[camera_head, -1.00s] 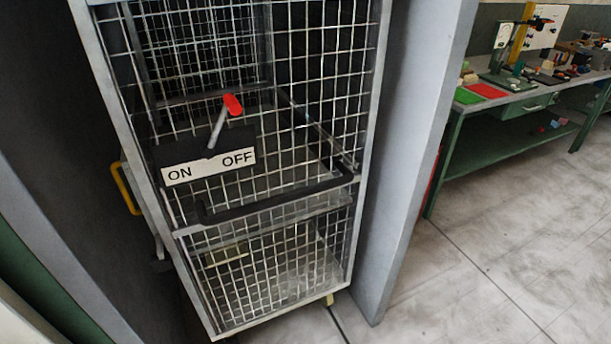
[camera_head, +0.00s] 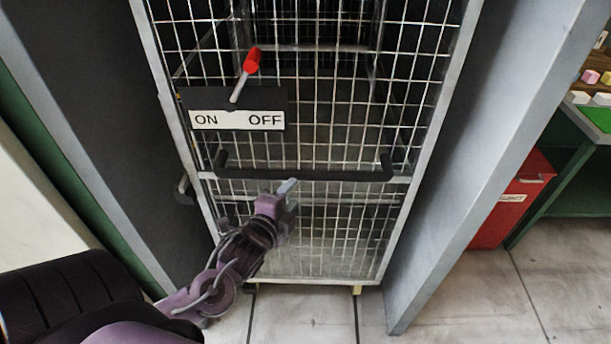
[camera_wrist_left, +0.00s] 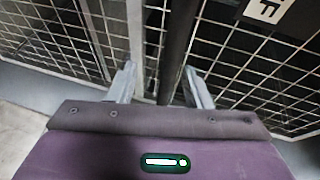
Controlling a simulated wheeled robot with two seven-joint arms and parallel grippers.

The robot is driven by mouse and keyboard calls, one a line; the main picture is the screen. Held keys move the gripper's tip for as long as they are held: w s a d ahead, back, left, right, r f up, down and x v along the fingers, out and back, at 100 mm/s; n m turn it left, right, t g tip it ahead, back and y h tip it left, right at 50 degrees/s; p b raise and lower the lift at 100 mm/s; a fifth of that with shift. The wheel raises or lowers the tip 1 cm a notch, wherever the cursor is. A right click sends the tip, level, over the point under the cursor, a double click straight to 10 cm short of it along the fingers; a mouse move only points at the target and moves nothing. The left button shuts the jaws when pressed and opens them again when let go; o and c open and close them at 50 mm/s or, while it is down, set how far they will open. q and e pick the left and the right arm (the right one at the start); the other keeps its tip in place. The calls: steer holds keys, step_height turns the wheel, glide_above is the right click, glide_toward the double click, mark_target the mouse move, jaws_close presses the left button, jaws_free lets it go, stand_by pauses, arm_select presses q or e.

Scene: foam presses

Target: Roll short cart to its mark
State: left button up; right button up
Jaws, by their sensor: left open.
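A wire-mesh cart (camera_head: 398,182) with a grey frame stands upright in front of me between two grey panels. A black horizontal handle (camera_head: 320,175) crosses its front. An ON/OFF plate (camera_head: 237,118) with a red-tipped lever (camera_head: 251,62) is above the handle's left part; the lever leans toward OFF. My left gripper (camera_head: 288,188) is at the handle, left of its middle. In the left wrist view the left gripper (camera_wrist_left: 160,84) has its fingers apart, with the black handle (camera_wrist_left: 178,42) running between them. I cannot tell whether they touch it. My right gripper is out of view. No floor mark is clearly visible.
A grey panel (camera_head: 478,150) stands close on the cart's right, and a dark wall (camera_head: 95,120) is on its left. A red bin (camera_head: 513,198) and a green workbench (camera_head: 560,190) are at the right. Bare tiled floor (camera_head: 475,295) lies at the lower right.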

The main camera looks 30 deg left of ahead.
mark_target(304, 178)
arm_select(q)
steer(key=shift+w+d+r, duration=0.1)
steer(key=shift+w+r, duration=0.1)
steer(key=shift+r, duration=0.25)
steer(key=shift+w+d+r, duration=0.1)
steer(key=shift+w+r, duration=0.05)
steer(key=shift+r, duration=0.3)
steer(key=p+x, duration=0.1)
steer(key=x, duration=0.5)
steer(key=shift+r+p, duration=0.1)
steer(key=shift+p, duration=0.25)
steer(key=shift+w+f, duration=0.2)
steer(key=shift+w, duration=0.45)
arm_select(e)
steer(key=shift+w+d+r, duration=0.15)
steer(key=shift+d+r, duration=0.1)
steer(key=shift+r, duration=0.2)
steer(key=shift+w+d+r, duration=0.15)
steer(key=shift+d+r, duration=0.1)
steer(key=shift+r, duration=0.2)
arm_select(q)
jaws_close()
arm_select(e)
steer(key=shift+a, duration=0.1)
